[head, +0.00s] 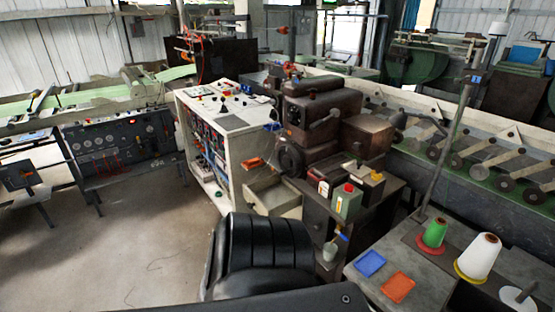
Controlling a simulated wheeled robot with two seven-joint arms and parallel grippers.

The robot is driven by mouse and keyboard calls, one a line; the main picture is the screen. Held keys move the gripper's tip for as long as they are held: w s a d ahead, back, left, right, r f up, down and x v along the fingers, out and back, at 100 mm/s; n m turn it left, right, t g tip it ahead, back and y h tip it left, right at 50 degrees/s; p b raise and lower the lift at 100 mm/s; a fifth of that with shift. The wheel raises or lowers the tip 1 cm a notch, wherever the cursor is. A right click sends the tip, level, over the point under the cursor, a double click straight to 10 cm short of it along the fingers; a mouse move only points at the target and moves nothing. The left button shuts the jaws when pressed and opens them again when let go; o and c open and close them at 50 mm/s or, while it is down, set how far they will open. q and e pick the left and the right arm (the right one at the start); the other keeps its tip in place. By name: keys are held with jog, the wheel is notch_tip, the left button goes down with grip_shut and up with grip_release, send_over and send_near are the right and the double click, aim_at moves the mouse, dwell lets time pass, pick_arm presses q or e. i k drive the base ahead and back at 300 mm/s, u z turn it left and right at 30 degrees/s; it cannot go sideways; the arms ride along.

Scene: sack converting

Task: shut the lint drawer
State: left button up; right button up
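A pale grey-beige open drawer (272,196), which I take to be the lint drawer, sticks out between the white control cabinet and the dark machine. Its upper side is open and the inside looks empty. The black seat-like shape in front of it hides part of its lower side. Neither of my grippers shows in the head view, so I cannot see where they are relative to the drawer.
A black ribbed chair-like shape (262,245) stands close in front of the drawer. A white control cabinet (232,122) is behind left. A green canister (347,201) stands right. A table with thread cones (478,258) is at lower right. Floor (140,250) at left is clear.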

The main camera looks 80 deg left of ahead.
aim_at(272, 195)
jog(key=u, duration=3.45)
jog(key=i, duration=0.65)
jog(key=z, duration=2)
